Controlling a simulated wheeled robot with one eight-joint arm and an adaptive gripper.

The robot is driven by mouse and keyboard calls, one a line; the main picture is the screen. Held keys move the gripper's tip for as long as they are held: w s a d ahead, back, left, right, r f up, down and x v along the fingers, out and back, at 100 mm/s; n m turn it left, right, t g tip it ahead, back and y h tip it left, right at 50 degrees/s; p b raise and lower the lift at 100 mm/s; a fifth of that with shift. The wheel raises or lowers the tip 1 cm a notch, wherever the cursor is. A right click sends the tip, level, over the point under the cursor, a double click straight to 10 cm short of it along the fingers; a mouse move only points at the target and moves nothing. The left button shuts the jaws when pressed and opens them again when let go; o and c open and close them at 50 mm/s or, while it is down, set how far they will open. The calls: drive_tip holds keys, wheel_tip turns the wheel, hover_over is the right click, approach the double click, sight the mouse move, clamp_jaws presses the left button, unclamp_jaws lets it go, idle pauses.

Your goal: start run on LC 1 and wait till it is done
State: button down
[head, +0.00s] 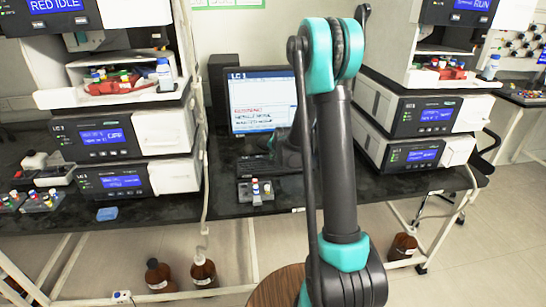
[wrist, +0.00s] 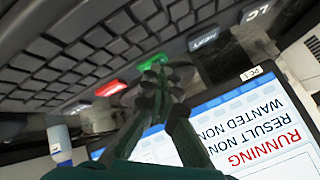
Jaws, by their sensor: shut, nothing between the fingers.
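The LC 1 monitor (head: 263,101) stands between two instrument stacks in the head view. Its screen (wrist: 245,130) appears upside down in the wrist view and reads RUNNING in red, with result and wanted lines below that seem to say none. The keyboard (wrist: 80,60) fills the upper left there, with a red key (wrist: 111,88), a green key (wrist: 152,62) and grey labelled keys. My gripper (wrist: 158,75) is shut and empty, its tips right by the green key; whether they touch it I cannot tell. In the head view my arm hides the gripper.
The left stack (head: 125,135) shows RED IDLE on its top display (head: 55,6). The right stack's top display (head: 482,4) reads RUN. Brown bottles (head: 203,271) and a round wooden stool (head: 280,288) stand below.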

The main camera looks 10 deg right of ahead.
drive_tip(key=shift+r, duration=0.85)
drive_tip(key=shift+r, duration=2.5)
